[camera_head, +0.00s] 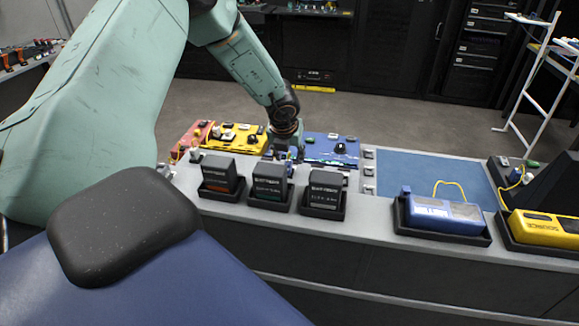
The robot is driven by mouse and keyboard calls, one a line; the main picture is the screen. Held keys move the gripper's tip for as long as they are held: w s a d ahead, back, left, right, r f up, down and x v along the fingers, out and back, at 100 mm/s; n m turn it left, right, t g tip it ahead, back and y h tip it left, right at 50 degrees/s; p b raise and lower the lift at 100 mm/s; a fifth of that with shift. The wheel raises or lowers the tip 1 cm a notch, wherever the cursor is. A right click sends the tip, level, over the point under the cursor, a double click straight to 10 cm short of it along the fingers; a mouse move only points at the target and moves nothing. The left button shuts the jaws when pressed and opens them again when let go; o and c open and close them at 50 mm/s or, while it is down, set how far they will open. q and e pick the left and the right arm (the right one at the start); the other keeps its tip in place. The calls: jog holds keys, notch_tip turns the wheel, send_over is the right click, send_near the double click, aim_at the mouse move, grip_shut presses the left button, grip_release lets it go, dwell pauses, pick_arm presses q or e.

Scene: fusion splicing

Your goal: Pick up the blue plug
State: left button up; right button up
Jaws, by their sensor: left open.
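My left arm comes in from the left, and its open gripper (284,148) points down behind the row of dark boxes, close to the left end of a blue panel (325,148). A small blue piece (294,152) shows right beside the fingers; it may be the blue plug, but it is too small to be sure. The fingertips are partly hidden behind the boxes, and I cannot tell whether they touch anything. My right gripper is not in view.
Dark boxes (269,181) stand in holders along the bench (365,215). A yellow panel (235,136) lies left of the gripper. A blue device (440,212) with a yellow cable and a yellow device (545,228) sit in trays at right. A blue mat (430,175) has free room.

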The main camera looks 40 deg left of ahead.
aim_at(287, 162)
pick_arm(q)
jog(key=x, duration=0.5)
jog(key=shift+s+a, duration=0.25)
jog(key=shift+a, duration=0.15)
jog(key=shift+w+d, duration=0.15)
jog(key=shift+d+r, duration=0.1)
jog(key=shift+d, duration=0.15)
jog(key=shift+a, duration=0.1)
jog(key=shift+s+a, duration=0.25)
jog(key=shift+a, duration=0.1)
jog(key=c, duration=0.3)
jog(key=shift+w+d, duration=0.1)
jog(key=shift+w, duration=0.1)
jog(key=c, duration=0.3)
jog(key=shift+d, duration=0.2)
jog(key=c, duration=0.3)
jog(key=shift+s+a, duration=0.15)
jog(key=shift+a, duration=0.05)
grip_shut()
notch_tip(287, 162, up, 9)
jog(key=shift+r, duration=0.2)
jog(key=shift+w+d+r, duration=0.15)
jog(key=shift+w+r, duration=0.05)
